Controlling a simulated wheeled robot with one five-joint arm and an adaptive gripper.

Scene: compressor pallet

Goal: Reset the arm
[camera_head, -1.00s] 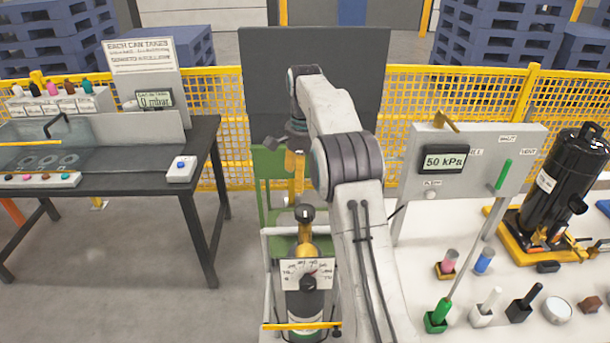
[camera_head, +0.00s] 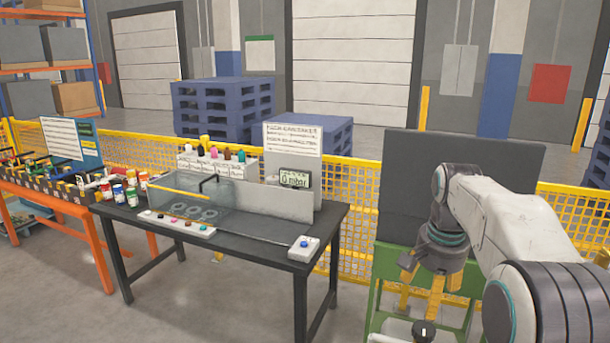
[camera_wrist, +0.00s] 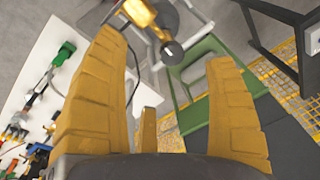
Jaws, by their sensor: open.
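My gripper (camera_head: 424,291) is at the right of the head view, with its yellow fingers pointing down in front of a dark panel on a green frame. In the wrist view my gripper (camera_wrist: 165,85) shows its yellow fingers spread wide, with nothing between them. My white arm (camera_head: 515,230) is bent, with the forearm reaching to the wrist at the left. A yellow and black fitting (camera_wrist: 160,25) lies beyond the fingertips in the wrist view, apart from them.
The dark panel (camera_head: 455,165) stands behind my gripper on a green frame (camera_head: 385,275). A black table (camera_head: 330,225) with a clear box and a 0 mbar display (camera_head: 295,178) stands left. An orange table (camera_head: 85,205) is farther left. Open floor (camera_head: 215,285) lies in front.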

